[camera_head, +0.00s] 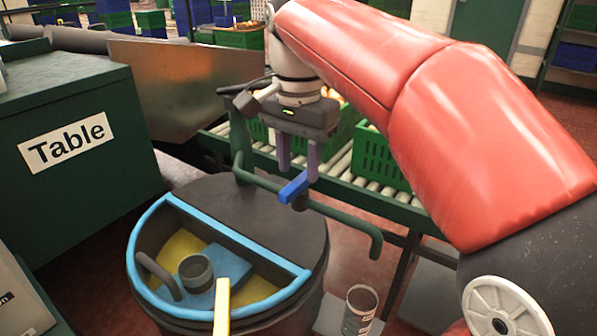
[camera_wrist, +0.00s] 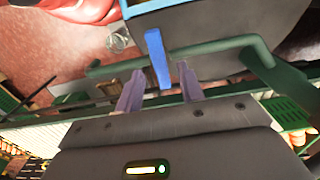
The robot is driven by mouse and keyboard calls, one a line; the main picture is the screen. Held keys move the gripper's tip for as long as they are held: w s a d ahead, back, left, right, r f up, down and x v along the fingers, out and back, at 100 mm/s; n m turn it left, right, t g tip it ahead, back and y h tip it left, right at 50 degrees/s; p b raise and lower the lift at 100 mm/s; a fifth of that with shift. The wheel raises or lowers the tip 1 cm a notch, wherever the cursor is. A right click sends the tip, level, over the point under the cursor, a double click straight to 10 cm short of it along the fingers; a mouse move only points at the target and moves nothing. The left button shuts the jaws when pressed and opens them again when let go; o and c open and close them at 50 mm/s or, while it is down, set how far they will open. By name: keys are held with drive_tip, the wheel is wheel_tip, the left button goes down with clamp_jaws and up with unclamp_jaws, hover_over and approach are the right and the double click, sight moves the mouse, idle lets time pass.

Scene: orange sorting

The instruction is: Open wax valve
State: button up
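The wax valve's blue handle (camera_head: 294,188) sits on a dark green pipe (camera_head: 345,216) above the dark round drum. It also shows in the wrist view (camera_wrist: 158,58), where its near end appears between my two fingertips with a gap on each side. My gripper (camera_head: 299,174) points down from above at the handle. Its purple-grey fingers are apart, and they also show in the wrist view (camera_wrist: 160,72). It holds nothing. I cannot tell whether either finger touches the handle. The pipe's bent outlet end hangs to the right of the drum.
The drum (camera_head: 240,200) has a blue-rimmed half opening (camera_head: 135,262) with a cup (camera_head: 196,272) and a yellow bar inside. A roller conveyor with green crates (camera_head: 376,160) lies behind. A green "Table" box (camera_head: 80,190) stands left.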

sight(297, 186)
drive_tip(key=shift+f, duration=1.3)
clamp_jaws()
